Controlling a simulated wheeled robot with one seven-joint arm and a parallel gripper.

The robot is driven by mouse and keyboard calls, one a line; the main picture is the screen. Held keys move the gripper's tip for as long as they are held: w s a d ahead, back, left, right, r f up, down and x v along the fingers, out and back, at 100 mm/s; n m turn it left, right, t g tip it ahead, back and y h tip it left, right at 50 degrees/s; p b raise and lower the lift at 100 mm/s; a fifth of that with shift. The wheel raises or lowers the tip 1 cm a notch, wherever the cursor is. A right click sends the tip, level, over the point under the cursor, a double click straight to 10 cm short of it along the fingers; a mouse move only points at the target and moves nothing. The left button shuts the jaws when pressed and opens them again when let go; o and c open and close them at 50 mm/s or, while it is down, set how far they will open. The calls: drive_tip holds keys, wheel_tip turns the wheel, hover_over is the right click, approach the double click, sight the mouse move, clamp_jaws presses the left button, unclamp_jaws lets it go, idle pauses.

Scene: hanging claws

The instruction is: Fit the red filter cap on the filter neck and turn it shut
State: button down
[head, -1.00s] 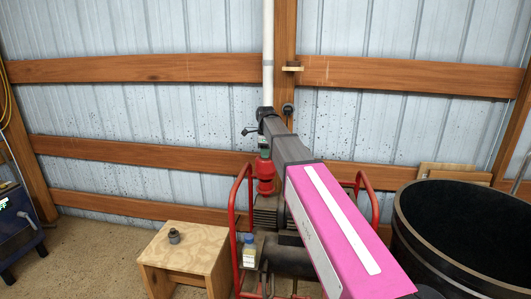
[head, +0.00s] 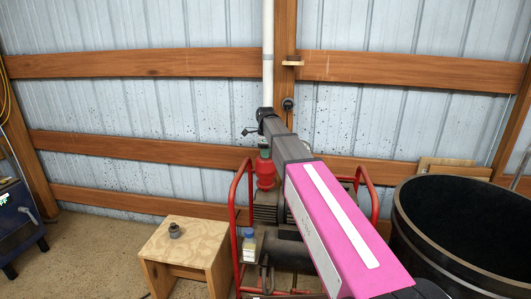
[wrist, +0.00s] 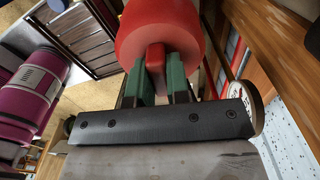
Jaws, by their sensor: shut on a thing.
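The red filter cap (head: 265,172) is at the end of my arm, above the left part of the red-framed machine. In the wrist view its broad round body (wrist: 160,22) fills the top, with a raised red tab (wrist: 155,68) facing me. My gripper (head: 264,151) comes from above and is shut on this tab, one green finger on each side; the fingers show clearly in the wrist view (wrist: 157,75). The cap looks upright in the head view. I cannot make out the filter neck; the cap and machine hide the place below, and I cannot tell whether they touch.
A wooden stool (head: 185,248) carries a dark grey fitting (head: 175,230). A large black drum (head: 440,262) stands at right. Floor left of the stool is free.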

sight(265, 161)
drive_tip(key=shift+f, duration=2.15)
drive_tip(key=c, duration=1)
unclamp_jaws()
